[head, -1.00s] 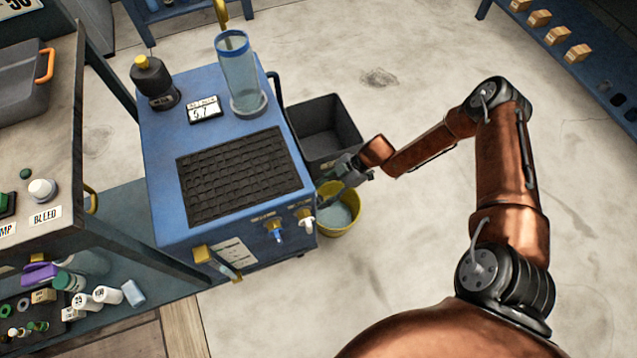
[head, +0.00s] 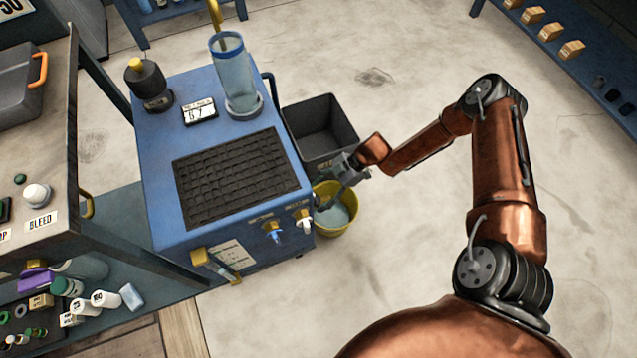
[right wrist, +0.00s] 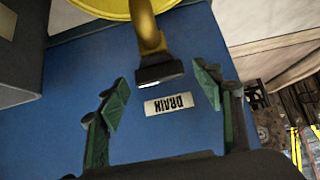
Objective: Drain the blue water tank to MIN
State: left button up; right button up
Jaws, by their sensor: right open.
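The blue water tank (head: 160,200) is a blue cabinet with a black grid on top and a clear cylinder (head: 235,80) at its back. Two taps, one blue (head: 275,234) and one white (head: 304,220), stick out of its front. My right gripper (head: 335,200) is at the tank's right side, above a yellow bucket (head: 338,222). In the right wrist view, the open green fingers (right wrist: 165,105) stand either side of a DRAIN label (right wrist: 168,104). A brass spout or handle (right wrist: 150,38) with a dark end lies between and beyond them, not gripped. The left gripper is out of view.
A black bin (head: 320,130) stands behind the bucket, close to my right gripper. A workbench (head: 45,130) with a BLEED button (head: 37,195) is at the left. The concrete floor right of the tank is mostly clear.

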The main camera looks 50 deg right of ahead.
jog(key=v, duration=1.2)
